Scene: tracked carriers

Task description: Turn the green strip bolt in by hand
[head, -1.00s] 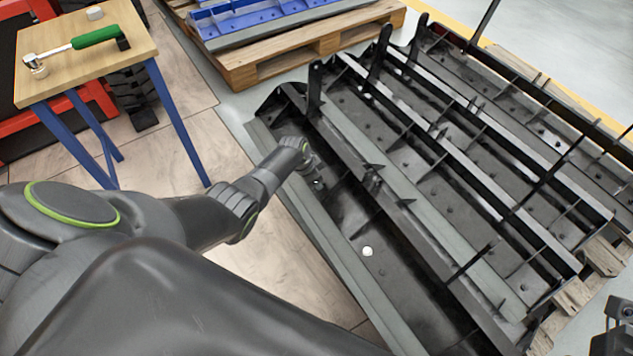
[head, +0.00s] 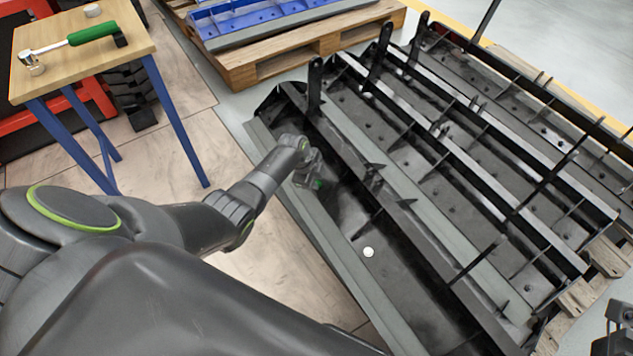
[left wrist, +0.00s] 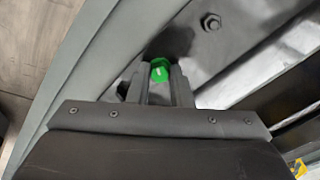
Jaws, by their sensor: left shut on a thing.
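The green strip bolt (left wrist: 160,70) shows its round green head between the two fingertips of my left gripper (left wrist: 159,82) in the left wrist view. The gripper is shut on it. In the head view my left gripper (head: 308,176) points down into the near channel of the black carrier (head: 345,200), and a little of the green bolt (head: 317,184) shows at its tip. The bolt's shank and any hole under it are hidden. Part of what looks like my right gripper (head: 620,318) shows at the lower right edge; its jaws are unclear.
A white round bolt head (head: 368,252) sits farther along the same channel. A dark hex bolt (left wrist: 211,22) is near the gripper. Upright ribs and posts stand on the carrier. A wooden table (head: 80,60) at upper left holds a green-handled wrench (head: 92,33).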

